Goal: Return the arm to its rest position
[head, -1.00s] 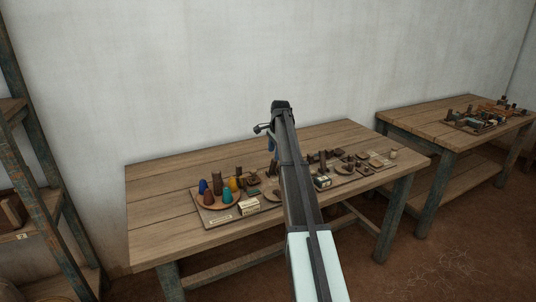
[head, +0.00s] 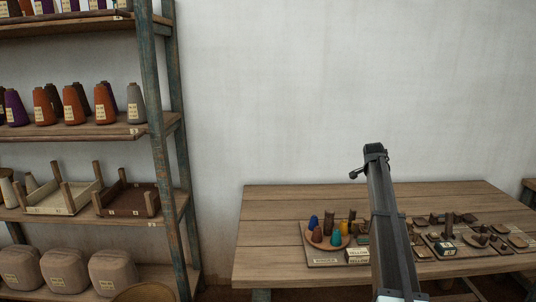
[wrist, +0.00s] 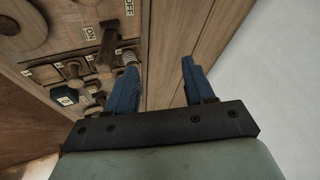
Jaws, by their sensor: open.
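My arm reaches out over the wooden table (head: 275,208) in the head view, and its own links hide the gripper's fingers there. In the wrist view my gripper (wrist: 158,68) shows two blue fingers set well apart with nothing between them. It hangs above the table boards, beside a board of small wooden parts (wrist: 75,73) with ON and OFF labels. No contact between the fingers and the parts shows.
A tray with coloured cones (head: 325,240) and several small wooden pieces (head: 480,238) lie on the table. A shelf rack (head: 160,130) with yarn cones, trays and sacks stands at the left. The wall behind is bare.

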